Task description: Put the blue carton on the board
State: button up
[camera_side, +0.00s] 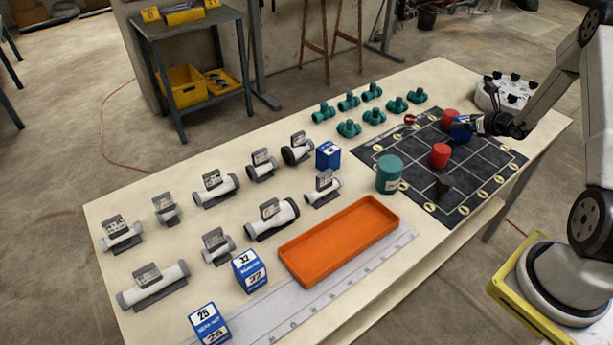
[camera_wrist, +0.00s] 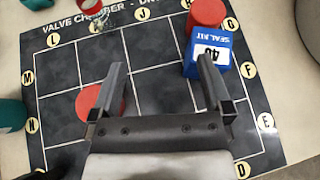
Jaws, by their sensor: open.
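A blue carton marked "SEAL KIT 40" (camera_wrist: 208,54) stands on the dark board (camera_wrist: 75,68) in the wrist view, close beside a red can (camera_wrist: 207,12). The carton (camera_side: 461,131) also shows on the board (camera_side: 482,160) in the side view, partly hidden by my gripper. My gripper (camera_wrist: 161,75) is open, with nothing between its fingers. Its right finger overlaps the carton's lower edge in the wrist view; I cannot tell whether they touch. Other blue cartons stand off the board: one by the pipe fittings (camera_side: 328,155), one marked 32 (camera_side: 250,272) and one marked 25 (camera_side: 210,324).
An empty orange tray (camera_side: 340,240), several grey pipe pieces and several green fittings occupy the table. Several board cells are bare.

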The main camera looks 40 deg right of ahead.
jog(key=a+r+n+g+y, duration=0.3)
jog(key=a+n, duration=0.5)
jog(key=a, duration=0.5)
jog(key=a+r+n+g+y, duration=0.35)
jog(key=a+n, duration=0.55)
jog(key=a, duration=0.5)
jog(key=s+a+r+n+g+h, duration=0.2)
jog(key=s+a+n, duration=0.9)
jog(key=n, duration=0.9)
jog(key=a+r+h, duration=0.1)
jog(key=a+r, duration=0.1)
jog(key=a, duration=0.1)
jog(key=shift+s+r+n+g+h, duration=0.25)
jog(key=shift+s+n+g+h, duration=0.05)
jog(key=shift+s+g+h, duration=0.05)
